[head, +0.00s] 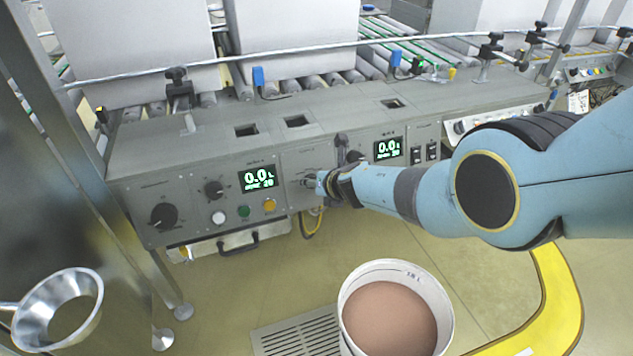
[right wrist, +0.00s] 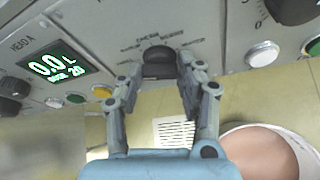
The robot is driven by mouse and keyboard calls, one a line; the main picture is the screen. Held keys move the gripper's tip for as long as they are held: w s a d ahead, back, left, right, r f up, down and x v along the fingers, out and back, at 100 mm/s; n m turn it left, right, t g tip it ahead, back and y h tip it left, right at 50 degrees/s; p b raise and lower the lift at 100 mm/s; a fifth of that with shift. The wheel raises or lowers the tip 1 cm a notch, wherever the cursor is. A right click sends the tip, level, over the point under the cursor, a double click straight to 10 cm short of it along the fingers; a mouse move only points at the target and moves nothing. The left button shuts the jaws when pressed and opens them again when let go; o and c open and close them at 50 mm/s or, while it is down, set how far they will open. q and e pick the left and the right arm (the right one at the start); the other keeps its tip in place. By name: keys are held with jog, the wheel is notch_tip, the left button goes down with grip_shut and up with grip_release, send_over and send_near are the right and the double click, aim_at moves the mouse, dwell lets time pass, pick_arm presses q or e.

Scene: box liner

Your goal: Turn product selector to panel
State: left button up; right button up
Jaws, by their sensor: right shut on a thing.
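The product selector is a black rotary knob (right wrist: 159,62) on the grey control panel (right wrist: 215,30), with several small labels around it that are too small to read. My right gripper (right wrist: 158,72) has its two fingers on either side of the knob and is shut on it. In the head view my right gripper (head: 313,182) reaches the middle of the control panel (head: 292,160) from the right, and the gripper mostly hides the knob. I cannot tell which label the knob points to. My left gripper is not in view.
Two green displays (head: 258,178) (head: 388,148) flank the selector. Other knobs (head: 163,215) and coloured buttons (head: 244,212) sit to its left. A bucket of brown material (head: 390,318) stands below my arm. A metal funnel (head: 60,308) is at the lower left. Rollers and white boxes (head: 290,38) are behind.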

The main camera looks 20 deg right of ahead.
jog(key=shift+s+f, duration=0.1)
dwell(0.3)
jog(key=o, duration=1.1)
jog(key=shift+o, duration=0.2)
